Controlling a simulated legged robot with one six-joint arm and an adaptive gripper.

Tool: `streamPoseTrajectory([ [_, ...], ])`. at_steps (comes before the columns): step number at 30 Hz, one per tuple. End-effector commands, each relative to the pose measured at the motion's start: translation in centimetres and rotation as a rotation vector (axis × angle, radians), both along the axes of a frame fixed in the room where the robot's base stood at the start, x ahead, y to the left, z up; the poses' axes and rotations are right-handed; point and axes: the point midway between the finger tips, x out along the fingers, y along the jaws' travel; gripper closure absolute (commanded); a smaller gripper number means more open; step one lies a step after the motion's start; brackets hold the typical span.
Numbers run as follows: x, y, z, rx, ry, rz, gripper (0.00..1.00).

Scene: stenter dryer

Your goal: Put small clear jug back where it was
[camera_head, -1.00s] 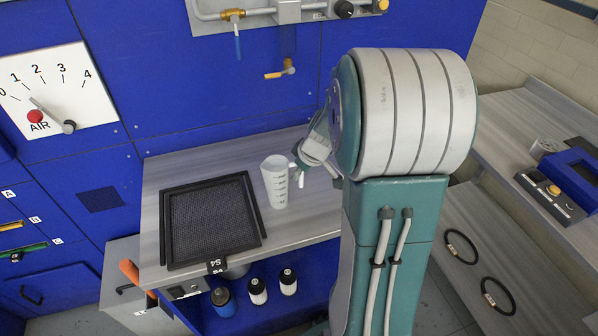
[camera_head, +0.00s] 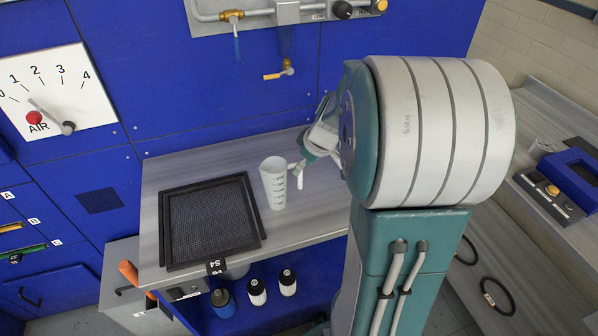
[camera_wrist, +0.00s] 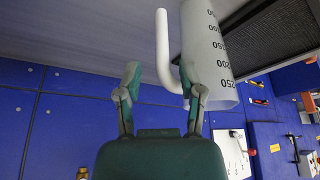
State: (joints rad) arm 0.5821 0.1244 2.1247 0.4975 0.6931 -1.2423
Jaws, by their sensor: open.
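The small clear jug (camera_head: 273,186) stands on the grey worktop (camera_head: 318,205), just right of a black mesh-bottomed frame. It is a translucent, tapered jug with dark graduation marks and a white handle on its right side. In the wrist view the jug (camera_wrist: 208,55) shows close up, with its handle (camera_wrist: 163,45) hanging into the space between the fingertips. My gripper (camera_head: 302,164) is at the handle side of the jug, coming from the right. The gripper (camera_wrist: 160,78) is open; its right finger is close to the jug wall, and I cannot tell whether it touches.
The black mesh frame (camera_head: 165,235) fills the worktop's left part. A blue panel with a gauge (camera_head: 55,95) and valve pipework (camera_head: 287,70) stands behind. Several bottles (camera_head: 257,291) stand on the shelf below. Another bench is at the right.

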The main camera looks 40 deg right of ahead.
Motion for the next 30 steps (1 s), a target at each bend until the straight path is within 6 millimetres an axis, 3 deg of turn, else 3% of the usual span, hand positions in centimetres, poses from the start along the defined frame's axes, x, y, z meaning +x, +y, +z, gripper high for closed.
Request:
streamPoseTrajectory([
  [6, -1.7, -0.6, 4.4, -0.003, -0.004, -0.002, 0.5],
  [12, -2.6, -0.9, 6.6, -0.001, -0.001, -0.002, 0.5],
  [30, -2.8, -0.9, 7.0, 0.001, 0.0, 0.0, 0.5],
])
